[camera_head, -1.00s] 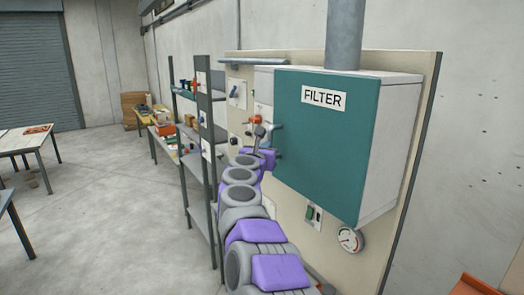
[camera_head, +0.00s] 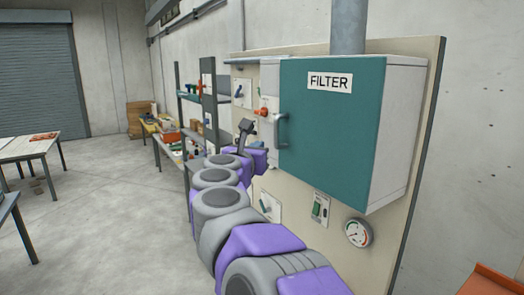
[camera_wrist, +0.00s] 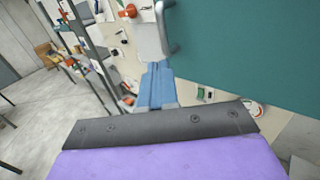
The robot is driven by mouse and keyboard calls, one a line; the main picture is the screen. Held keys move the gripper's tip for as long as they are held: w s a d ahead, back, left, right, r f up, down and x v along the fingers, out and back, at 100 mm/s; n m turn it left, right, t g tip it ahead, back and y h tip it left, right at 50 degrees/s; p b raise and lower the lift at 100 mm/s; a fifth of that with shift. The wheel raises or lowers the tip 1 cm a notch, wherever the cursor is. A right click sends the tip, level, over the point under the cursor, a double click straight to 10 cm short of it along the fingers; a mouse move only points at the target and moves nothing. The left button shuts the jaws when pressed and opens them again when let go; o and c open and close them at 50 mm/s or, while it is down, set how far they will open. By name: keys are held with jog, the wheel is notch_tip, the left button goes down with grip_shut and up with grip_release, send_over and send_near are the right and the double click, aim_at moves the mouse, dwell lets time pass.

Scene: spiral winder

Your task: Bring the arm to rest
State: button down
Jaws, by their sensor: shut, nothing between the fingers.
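My purple and grey arm (camera_head: 222,199) reaches forward, low and left of the filter cabinet. In the wrist view, the blue fingers of my gripper (camera_wrist: 157,72) are together, with nothing held. The teal cabinet door (camera_head: 335,125) is closed against its white box. Its handle (camera_head: 283,130) is to the right of my wrist in the head view, and a gap shows between them. In the head view my fingers are hard to make out behind the wrist.
The beige panel (camera_head: 291,199) carries a gauge (camera_head: 358,233), a green switch (camera_head: 320,208) and a red-orange valve (camera_head: 262,112). Shelving (camera_head: 211,97) stands left of the panel. A table (camera_head: 30,146) is farther left. Open concrete floor lies between.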

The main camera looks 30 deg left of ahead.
jog(key=s+d+f+n+g+y+b, duration=0.2)
jog(key=s+d+f+n+g+b, duration=0.35)
jog(key=s+d+f+n, duration=0.65)
jog(key=s+d+f+n+g+y+b, duration=0.25)
jog(key=d+f+n+g+b, duration=0.5)
jog(key=f+n, duration=0.9)
jog(key=s+d+f+n+g+h, duration=0.1)
jog(key=s+d+f+g+h, duration=0.1)
jog(key=s+d+f, duration=0.4)
jog(key=s+d+f+n+g+h+b, duration=0.1)
jog(key=s+d+f+n+g+h, duration=0.1)
jog(key=s+d+f, duration=0.4)
jog(key=s+d+f+n+g+h, duration=0.2)
jog(key=s+d+f, duration=0.5)
jog(key=s+d, duration=0.7)
jog(key=shift+s+d+g+h, duration=0.2)
jog(key=shift+d+g+h, duration=0.1)
jog(key=shift+d+h, duration=0.55)
